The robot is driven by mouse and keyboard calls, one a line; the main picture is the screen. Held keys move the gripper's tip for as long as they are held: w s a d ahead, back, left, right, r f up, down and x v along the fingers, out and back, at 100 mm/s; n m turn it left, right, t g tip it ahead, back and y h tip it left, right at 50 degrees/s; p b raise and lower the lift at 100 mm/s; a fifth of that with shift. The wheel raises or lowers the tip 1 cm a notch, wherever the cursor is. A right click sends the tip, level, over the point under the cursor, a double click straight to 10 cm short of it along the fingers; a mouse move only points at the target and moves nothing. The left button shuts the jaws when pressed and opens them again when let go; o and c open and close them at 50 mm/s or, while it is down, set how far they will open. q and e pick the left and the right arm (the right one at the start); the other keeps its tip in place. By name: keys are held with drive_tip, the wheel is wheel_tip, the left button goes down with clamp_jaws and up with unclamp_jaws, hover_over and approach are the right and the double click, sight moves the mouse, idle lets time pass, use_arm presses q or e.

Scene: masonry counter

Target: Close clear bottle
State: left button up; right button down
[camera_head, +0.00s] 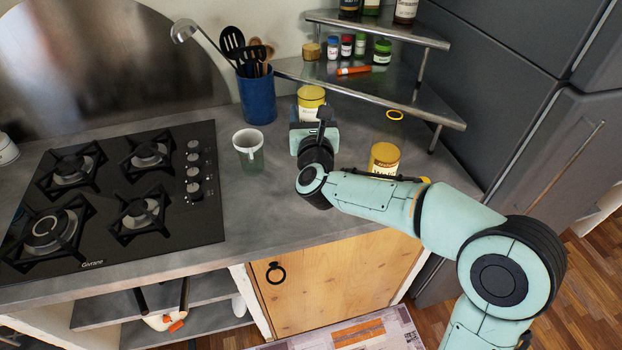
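I cannot make out for sure which item is the clear bottle. A jar with a yellow lid (311,94) stands at the back of the counter, partly hidden behind my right gripper. A second jar with a yellow lid and label (384,158) stands to the right, its lower part hidden by my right arm. A small orange-yellow ring (394,115) shows behind it; what it belongs to is unclear. My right gripper (317,125) is in front of the first jar. I cannot tell whether it touches the jar or how its fingers stand. My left gripper is not in view.
A pale green-grey mug (249,150) and a blue utensil holder (257,97) stand left of the gripper. A gas hob (120,190) fills the left counter. A metal corner shelf (395,92) with small jars is behind; a grey fridge (545,120) is right.

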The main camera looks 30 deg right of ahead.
wheel_tip(320, 180, down, 13)
idle(0.3)
wheel_tip(320, 180, down, 4)
drive_tip(key=shift+f, duration=0.2)
idle(0.4)
drive_tip(key=shift+f+b, duration=0.15)
drive_tip(key=shift+b, duration=0.2)
drive_tip(key=shift+c, duration=0.8)
unclamp_jaws()
